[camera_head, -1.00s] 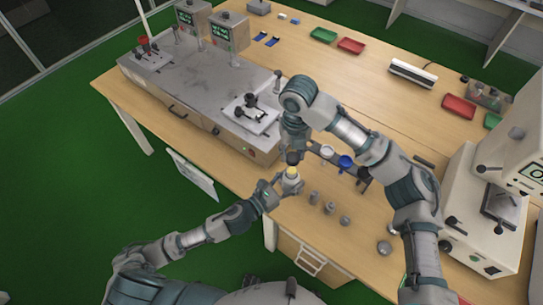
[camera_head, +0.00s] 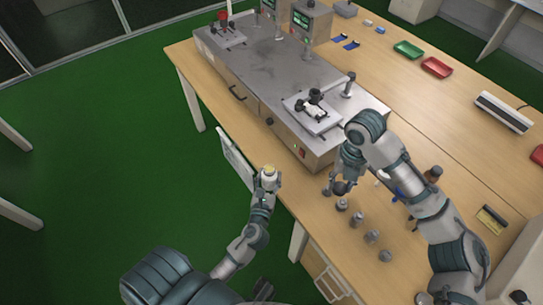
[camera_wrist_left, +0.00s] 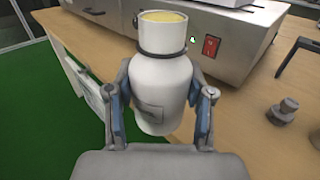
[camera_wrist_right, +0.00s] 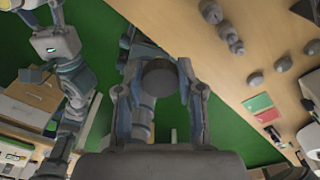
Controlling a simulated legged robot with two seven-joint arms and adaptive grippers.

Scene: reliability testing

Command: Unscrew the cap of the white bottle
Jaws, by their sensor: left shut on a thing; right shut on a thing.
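The white bottle (camera_wrist_left: 162,85) is upright in my left gripper (camera_wrist_left: 160,120), whose fingers close on both its sides. Its neck is uncapped, with a yellow top and a dark ring around it. In the head view the bottle (camera_head: 268,175) is in front of the bench's front edge, with my left gripper (camera_head: 266,185) around it. My right gripper (camera_wrist_right: 158,85) is shut on a dark round cap (camera_wrist_right: 158,77). In the head view this gripper (camera_head: 337,187) is over the table, right of the bottle and apart from it; the cap (camera_head: 340,187) shows dark at its fingertips.
Several grey metal pieces (camera_head: 357,220) stand in a row on the wooden table (camera_head: 420,120). A steel apparatus (camera_head: 270,60) with a red switch is behind the bottle. Small bottles stand partly behind my right arm. Green and red trays (camera_head: 436,68) lie at the back.

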